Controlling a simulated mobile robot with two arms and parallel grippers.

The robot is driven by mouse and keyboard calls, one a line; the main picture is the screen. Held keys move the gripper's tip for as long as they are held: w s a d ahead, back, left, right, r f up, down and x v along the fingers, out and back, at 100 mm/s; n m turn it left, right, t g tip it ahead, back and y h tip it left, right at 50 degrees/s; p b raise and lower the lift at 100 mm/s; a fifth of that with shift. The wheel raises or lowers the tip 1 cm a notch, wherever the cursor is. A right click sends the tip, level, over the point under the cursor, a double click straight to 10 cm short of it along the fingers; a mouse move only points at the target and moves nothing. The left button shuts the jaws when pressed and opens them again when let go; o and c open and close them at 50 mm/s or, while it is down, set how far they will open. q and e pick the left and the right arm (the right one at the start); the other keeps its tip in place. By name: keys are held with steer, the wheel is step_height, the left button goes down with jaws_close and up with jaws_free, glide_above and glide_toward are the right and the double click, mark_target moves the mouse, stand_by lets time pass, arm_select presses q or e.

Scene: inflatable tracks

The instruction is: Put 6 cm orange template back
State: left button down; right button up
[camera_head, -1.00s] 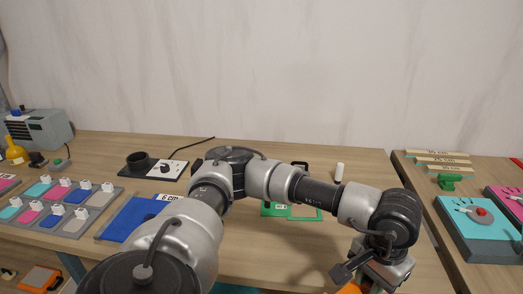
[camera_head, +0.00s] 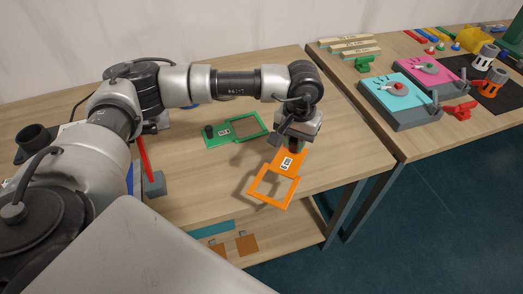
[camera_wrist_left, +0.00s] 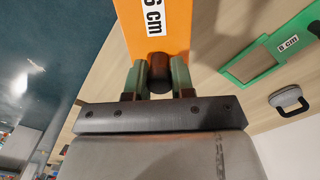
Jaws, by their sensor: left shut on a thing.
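The orange template (camera_head: 273,187) has a square open frame at one end and a label reading "6 cm". In the head view it hangs tilted at the front edge of the wooden table (camera_head: 215,175). My left gripper (camera_head: 295,146) is shut on its dark knob; the left wrist view shows the two fingers (camera_wrist_left: 158,78) on either side of that knob, with the orange plate (camera_wrist_left: 158,30) beyond it. The open frame end is out of the left wrist view. My right gripper is not in view.
A green template (camera_head: 236,130) lies on the table behind the orange one. A lower shelf (camera_head: 290,232) holds a teal strip (camera_head: 212,230) and small orange pieces (camera_head: 247,243). A second table at right carries a teal box (camera_head: 398,95) and a pink box (camera_head: 428,72). Floor shows between the tables.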

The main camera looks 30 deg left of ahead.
arm_select(q)
steer(key=a+f+p, duration=0.1)
steer(key=a+f, duration=0.1)
steer(key=a, duration=0.2)
steer(key=p, duration=0.2)
glide_above(261, 157)
step_height(261, 157, down, 5)
steer(key=shift+r, duration=0.2)
step_height(261, 157, down, 2)
steer(key=shift+f+p, duration=0.25)
steer(key=shift+p, duration=0.3)
steer(key=shift+f, duration=0.55)
steer(key=c, duration=1.4)
jaws_free()
steer(key=shift+f, duration=0.1)
steer(key=o, duration=0.4)
steer(key=shift+w, duration=0.1)
steer(key=shift+o, duration=0.2)
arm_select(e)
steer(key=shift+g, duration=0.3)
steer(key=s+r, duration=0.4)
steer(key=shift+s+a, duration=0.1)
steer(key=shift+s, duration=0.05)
